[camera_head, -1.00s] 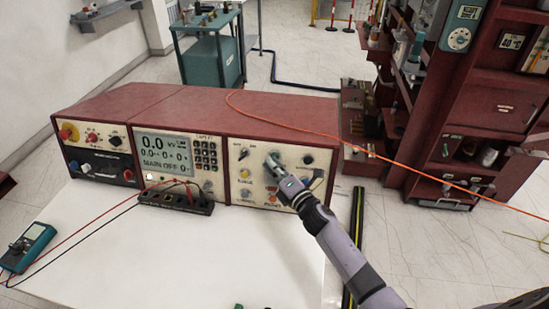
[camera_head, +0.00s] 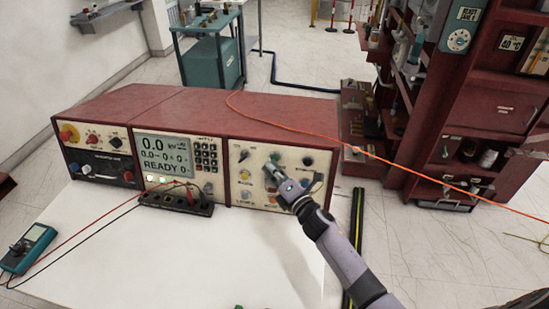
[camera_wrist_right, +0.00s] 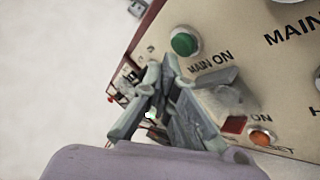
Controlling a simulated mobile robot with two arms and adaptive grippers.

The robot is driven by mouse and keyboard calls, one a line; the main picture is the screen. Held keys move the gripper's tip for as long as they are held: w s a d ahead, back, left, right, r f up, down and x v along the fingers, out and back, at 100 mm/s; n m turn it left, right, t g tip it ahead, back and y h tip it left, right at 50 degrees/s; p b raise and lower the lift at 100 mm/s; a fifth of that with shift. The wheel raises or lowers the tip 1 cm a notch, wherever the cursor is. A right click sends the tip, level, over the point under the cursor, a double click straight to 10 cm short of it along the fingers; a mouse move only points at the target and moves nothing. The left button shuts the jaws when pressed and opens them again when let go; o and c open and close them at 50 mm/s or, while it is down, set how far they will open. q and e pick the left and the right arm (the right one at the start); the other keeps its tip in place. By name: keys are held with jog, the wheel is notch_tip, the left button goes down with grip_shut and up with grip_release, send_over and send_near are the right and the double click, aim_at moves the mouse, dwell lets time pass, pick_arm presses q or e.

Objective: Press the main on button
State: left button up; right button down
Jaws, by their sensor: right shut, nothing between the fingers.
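The main on button (camera_wrist_right: 184,43) is a round green button with a pale collar on the cream panel, labelled MAIN ON. In the head view it shows small on the right section of the red console (camera_head: 180,103), just above my right gripper (camera_head: 270,167). In the right wrist view my right gripper (camera_wrist_right: 161,70) is shut and empty, its fingertips just below and left of the button, apart from it. The console display (camera_head: 164,158) reads 0.0 kV and READY. My left gripper is not in view.
An orange button (camera_wrist_right: 261,138) and a red one (camera_wrist_right: 234,124) sit lower on the panel. A black terminal block (camera_head: 176,197) with leads and a teal meter (camera_head: 29,248) lie on the white table (camera_head: 190,265). An orange cable (camera_head: 300,129) crosses the console top.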

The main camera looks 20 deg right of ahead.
jog(key=shift+s, duration=0.1)
jog(key=s, duration=0.1)
jog(key=s+a+p, duration=0.1)
jog(key=s+a+r, duration=0.1)
jog(key=s, duration=0.1)
jog(key=shift+s+a+r+p, duration=0.1)
jog(key=shift+a+p, duration=0.15)
jog(key=shift+p, duration=0.1)
dwell(1.6)
